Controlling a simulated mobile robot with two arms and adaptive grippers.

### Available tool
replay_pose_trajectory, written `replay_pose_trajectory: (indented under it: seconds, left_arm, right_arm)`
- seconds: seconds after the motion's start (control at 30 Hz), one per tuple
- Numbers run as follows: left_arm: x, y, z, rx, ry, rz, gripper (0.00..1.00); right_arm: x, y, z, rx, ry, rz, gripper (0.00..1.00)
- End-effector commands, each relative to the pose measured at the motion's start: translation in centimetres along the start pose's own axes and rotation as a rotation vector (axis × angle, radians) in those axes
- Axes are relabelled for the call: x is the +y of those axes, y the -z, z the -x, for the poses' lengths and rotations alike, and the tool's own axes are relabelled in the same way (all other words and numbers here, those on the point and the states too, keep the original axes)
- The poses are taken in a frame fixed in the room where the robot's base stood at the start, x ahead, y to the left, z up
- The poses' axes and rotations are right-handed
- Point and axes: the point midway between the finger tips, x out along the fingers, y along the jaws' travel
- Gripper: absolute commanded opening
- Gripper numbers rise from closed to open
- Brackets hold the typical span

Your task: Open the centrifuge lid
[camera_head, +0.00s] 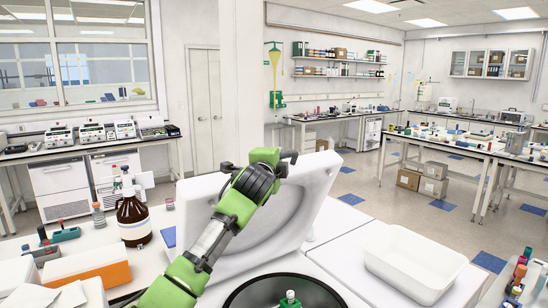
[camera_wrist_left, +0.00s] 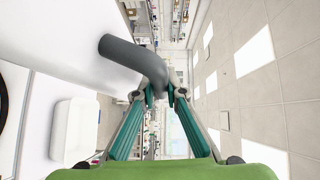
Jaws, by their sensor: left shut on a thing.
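The centrifuge lid (camera_head: 312,198) is a white panel standing steeply raised and tilted in the head view. Its white face also fills the upper left of the left wrist view (camera_wrist_left: 65,40). The dark centrifuge bowl (camera_head: 240,296) shows open below it, cut off by the lower edge. My left arm crosses in front of the lid. My left gripper (camera_wrist_left: 160,92) is shut on the curved grey lid handle (camera_wrist_left: 135,56). In the head view the gripper is at the lid's upper edge, its fingertips partly hidden. My right gripper is not in view.
A white tray (camera_head: 412,262) stands on the bench right of the centrifuge. A brown bottle (camera_head: 133,222) and an orange-and-white box (camera_head: 88,270) stand to the left. A green-capped item (camera_head: 290,299) shows at the bowl. The floor behind the lid is open.

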Motion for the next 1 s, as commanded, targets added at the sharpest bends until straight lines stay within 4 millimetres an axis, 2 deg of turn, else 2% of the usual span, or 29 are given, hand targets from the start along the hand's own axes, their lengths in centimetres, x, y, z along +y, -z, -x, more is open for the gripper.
replay_pose_trajectory:
  seconds: [0.2, 0.23, 0.27, 0.3, 0.73, 1.0]
  left_arm:
    - [-0.2, -0.1, 0.0, -0.001, 0.004, -0.002, 0.0]
    - [-0.2, -0.1, 0.0, -0.001, 0.004, -0.002, 0.19]
    - [-0.2, -0.1, 0.0, -0.001, 0.004, -0.002, 0.27]
    - [-0.2, -0.1, 0.0, -0.001, 0.004, -0.002, 0.29]
    - [0.0, 0.0, 0.3, 0.0, 0.001, -0.001, 0.29]
    - [0.0, 0.0, 2.9, 0.001, 0.003, -0.002, 0.29]
  right_arm:
    - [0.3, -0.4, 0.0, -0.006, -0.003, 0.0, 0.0]
    - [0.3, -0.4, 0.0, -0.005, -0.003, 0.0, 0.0]
    - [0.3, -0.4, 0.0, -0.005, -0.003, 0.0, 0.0]
    - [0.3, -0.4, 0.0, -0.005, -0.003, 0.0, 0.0]
    - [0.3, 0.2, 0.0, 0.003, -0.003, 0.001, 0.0]
    - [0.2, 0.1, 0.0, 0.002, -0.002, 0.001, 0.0]
